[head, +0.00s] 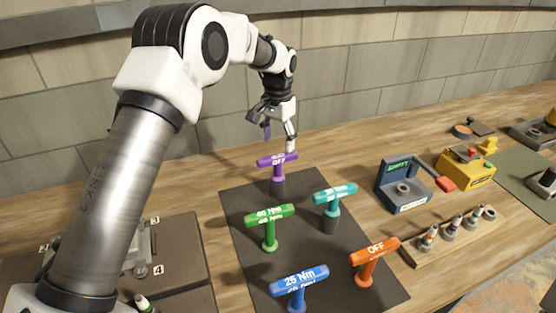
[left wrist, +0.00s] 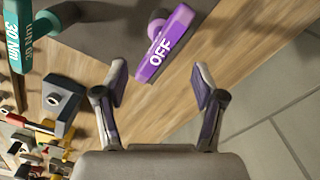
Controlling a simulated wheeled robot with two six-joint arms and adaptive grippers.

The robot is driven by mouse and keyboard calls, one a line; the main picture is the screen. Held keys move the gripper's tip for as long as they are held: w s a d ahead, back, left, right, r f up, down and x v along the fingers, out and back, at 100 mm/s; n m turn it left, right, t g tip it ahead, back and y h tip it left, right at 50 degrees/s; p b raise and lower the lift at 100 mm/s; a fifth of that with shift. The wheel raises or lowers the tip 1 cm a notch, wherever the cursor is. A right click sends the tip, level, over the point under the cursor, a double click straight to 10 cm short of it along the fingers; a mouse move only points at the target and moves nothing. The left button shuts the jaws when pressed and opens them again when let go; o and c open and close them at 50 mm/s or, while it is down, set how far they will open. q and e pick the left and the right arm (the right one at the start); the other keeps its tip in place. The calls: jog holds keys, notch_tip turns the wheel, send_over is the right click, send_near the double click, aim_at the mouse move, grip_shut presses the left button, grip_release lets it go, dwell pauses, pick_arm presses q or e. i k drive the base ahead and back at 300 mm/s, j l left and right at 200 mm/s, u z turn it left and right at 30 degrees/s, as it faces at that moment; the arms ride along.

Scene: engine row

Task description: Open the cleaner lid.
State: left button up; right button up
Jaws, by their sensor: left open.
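A blue unit (head: 402,190) with a green-lettered back panel and a grey ring stands on the bench right of the dark mat. A lever with a red end (head: 446,184) lies at its right. A yellow box (head: 466,168) with a red part on top stands just behind. I cannot tell for sure which of these is the cleaner or where its lid is. My left gripper (head: 278,138) is open and empty, above the purple OFF-marked T-handle tool (head: 278,161), well left of the blue unit.
The dark mat (head: 240,205) carries several T-handle tools, including green (head: 270,214), teal (head: 335,193), orange (head: 374,251) and blue (head: 300,281). A wooden rack (head: 419,253) with small plugs stands in front of the blue unit. A tiled wall (head: 350,90) rises behind the bench.

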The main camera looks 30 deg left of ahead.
aim_at(467, 155)
jog(key=i+l+z, duration=0.15)
jog(key=l, duration=0.3)
jog(key=i+l+z, duration=0.15)
jog(key=l, duration=0.3)
jog(key=i+l+z, duration=0.2)
jog(key=l, duration=0.25)
jog(key=i+l+z, duration=0.15)
jog(key=i+l, duration=0.2)
